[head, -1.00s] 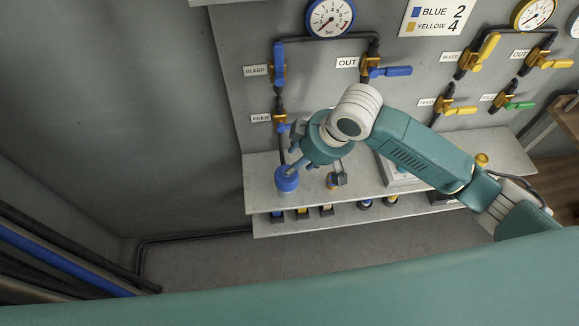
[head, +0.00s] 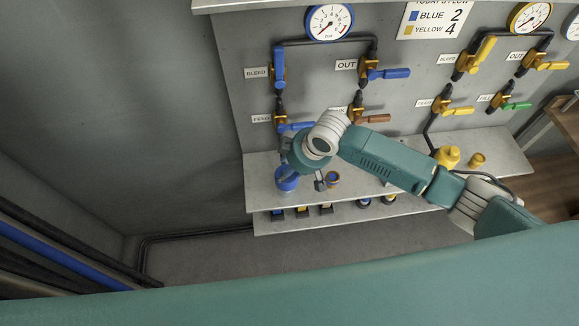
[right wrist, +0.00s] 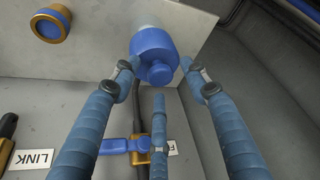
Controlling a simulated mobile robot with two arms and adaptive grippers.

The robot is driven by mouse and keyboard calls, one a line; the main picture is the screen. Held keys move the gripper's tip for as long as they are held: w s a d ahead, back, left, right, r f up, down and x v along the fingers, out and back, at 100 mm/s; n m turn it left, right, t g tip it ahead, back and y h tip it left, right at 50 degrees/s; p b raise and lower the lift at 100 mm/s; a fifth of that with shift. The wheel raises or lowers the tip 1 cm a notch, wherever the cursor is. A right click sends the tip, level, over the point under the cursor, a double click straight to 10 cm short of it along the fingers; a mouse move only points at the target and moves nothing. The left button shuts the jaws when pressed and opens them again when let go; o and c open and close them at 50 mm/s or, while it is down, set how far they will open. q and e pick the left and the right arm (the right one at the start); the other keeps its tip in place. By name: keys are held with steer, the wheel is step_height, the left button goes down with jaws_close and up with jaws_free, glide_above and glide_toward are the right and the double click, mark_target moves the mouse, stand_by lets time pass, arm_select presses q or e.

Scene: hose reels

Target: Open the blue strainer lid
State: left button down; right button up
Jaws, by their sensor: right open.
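The blue strainer lid (head: 287,184) sits on top of the strainer at the left end of the upper shelf. In the right wrist view the lid (right wrist: 154,52) is a round blue cap with a smaller raised knob. My right gripper (head: 292,170) is over the lid, partly hiding it. In the right wrist view its fingers (right wrist: 158,72) are spread, with the lid between and beyond their tips; I cannot tell whether they touch it. My left gripper is not in view.
A brass fitting with a blue centre (head: 332,179) stands close to the right of the lid. The blue feed valve handle (head: 296,126) is just above my gripper, on the panel. A yellow strainer (head: 447,157) stands farther right. The floor in front is clear.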

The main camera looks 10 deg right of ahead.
jaws_close()
steer(key=shift+w, duration=0.1)
